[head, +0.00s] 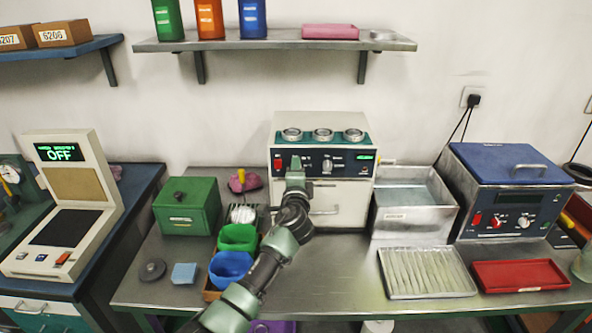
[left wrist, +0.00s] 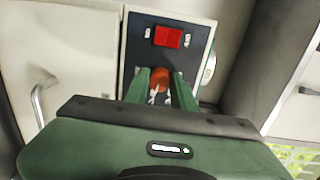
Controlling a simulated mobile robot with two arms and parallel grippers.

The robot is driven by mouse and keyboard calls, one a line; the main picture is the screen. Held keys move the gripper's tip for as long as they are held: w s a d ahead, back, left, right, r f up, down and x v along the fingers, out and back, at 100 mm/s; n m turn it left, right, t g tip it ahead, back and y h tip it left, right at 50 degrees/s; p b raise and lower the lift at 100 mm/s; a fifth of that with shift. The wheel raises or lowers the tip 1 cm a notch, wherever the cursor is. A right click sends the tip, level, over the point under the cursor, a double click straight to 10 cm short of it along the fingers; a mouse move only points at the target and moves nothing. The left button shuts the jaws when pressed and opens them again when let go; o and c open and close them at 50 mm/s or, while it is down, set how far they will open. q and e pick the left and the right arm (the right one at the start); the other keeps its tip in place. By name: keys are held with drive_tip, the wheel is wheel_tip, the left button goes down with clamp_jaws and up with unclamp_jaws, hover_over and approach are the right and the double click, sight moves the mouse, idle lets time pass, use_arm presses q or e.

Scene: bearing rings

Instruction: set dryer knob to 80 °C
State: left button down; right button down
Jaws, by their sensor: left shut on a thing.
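The dryer (head: 345,200) is a cream box at the back middle of the bench. Its dark front panel has a red switch (head: 278,164), a pale dial (head: 327,166) and a small green display (head: 365,157), too small to read. My left gripper (head: 295,163) is at the panel's left part, just right of the red switch. In the left wrist view its two green fingers (left wrist: 160,84) are shut on an orange-red knob (left wrist: 160,76), below the red switch (left wrist: 168,37). The knob's setting cannot be read. My right gripper is not in view.
Three metal rings (head: 323,134) sit on top of the dryer. A green box (head: 187,207) and green and blue bins (head: 231,266) stand left of my left arm. A steel basin (head: 414,222) stands right of the dryer.

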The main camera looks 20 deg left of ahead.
use_arm(q)
drive_tip(key=c, duration=1.2)
unclamp_jaws()
drive_tip(key=shift+a, duration=0.1)
drive_tip(key=shift+o, duration=0.2)
drive_tip(key=v, duration=0.7)
drive_tip(key=shift+s, duration=0.35)
drive_tip(key=shift+f, duration=0.1)
